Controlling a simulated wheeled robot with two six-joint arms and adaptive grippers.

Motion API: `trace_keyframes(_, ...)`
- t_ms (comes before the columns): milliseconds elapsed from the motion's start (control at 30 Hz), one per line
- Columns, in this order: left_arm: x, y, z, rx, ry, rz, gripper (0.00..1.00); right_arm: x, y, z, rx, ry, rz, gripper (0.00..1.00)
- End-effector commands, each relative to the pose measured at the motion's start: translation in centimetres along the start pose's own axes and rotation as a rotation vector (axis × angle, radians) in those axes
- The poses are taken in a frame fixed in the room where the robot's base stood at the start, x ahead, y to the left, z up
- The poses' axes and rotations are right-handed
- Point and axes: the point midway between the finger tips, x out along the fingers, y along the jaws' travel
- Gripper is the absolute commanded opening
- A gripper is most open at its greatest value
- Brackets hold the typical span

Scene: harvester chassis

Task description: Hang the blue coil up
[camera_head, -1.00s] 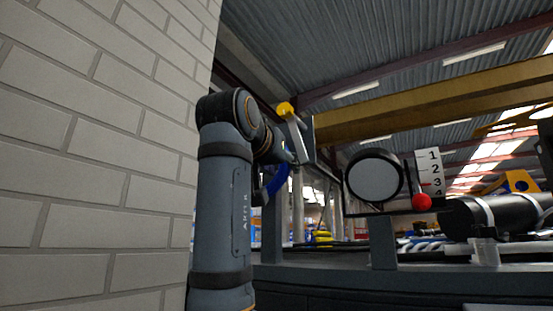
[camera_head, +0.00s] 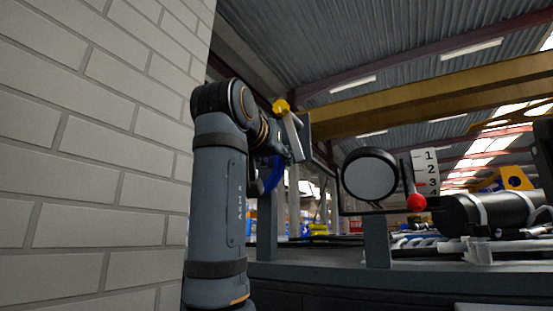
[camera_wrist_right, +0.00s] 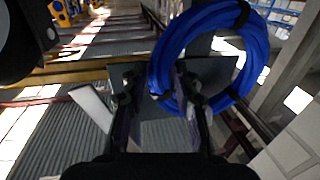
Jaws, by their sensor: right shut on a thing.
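The blue coil (camera_head: 273,175) shows in part below my right wrist in the head view. In the right wrist view the coil (camera_wrist_right: 160,60) is a large ring with dark ties. My right gripper (camera_wrist_right: 155,82) is shut on the ring's near side. A pale peg with a yellow end (camera_head: 281,106) stands out from a dark plate (camera_head: 304,138), just above and right of my wrist. In the wrist view the pale peg (camera_wrist_right: 90,108) and plate (camera_wrist_right: 122,72) lie beyond the fingers, and the coil is apart from the peg. My right fingers are hidden in the head view. My left gripper is not in view.
A white brick wall (camera_head: 100,150) stands close on the left of my arm. On the right are a round dark-rimmed disc (camera_head: 369,176), a red ball knob (camera_head: 416,202), a numbered scale (camera_head: 428,172) and a black cylinder (camera_head: 485,212) above the grey chassis edge.

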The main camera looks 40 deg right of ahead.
Motion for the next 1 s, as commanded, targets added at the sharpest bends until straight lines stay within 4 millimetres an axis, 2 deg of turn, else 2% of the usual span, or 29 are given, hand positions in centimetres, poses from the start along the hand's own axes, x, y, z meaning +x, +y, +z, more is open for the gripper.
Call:
trace_keyframes(33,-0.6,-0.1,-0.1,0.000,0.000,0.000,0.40,0.0,0.0,-0.7,0.001,0.002,-0.001,0.00)
trace_keyframes(200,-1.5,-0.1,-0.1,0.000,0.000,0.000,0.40,0.0,0.0,-1.6,0.002,0.003,-0.001,0.00)
trace_keyframes(433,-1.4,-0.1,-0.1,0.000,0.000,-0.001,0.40,-0.3,0.0,-1.5,0.002,0.003,-0.001,0.00)
trace_keyframes(1000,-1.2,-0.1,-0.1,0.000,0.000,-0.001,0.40,-4.2,-0.8,-1.5,0.002,0.004,-0.002,0.00)
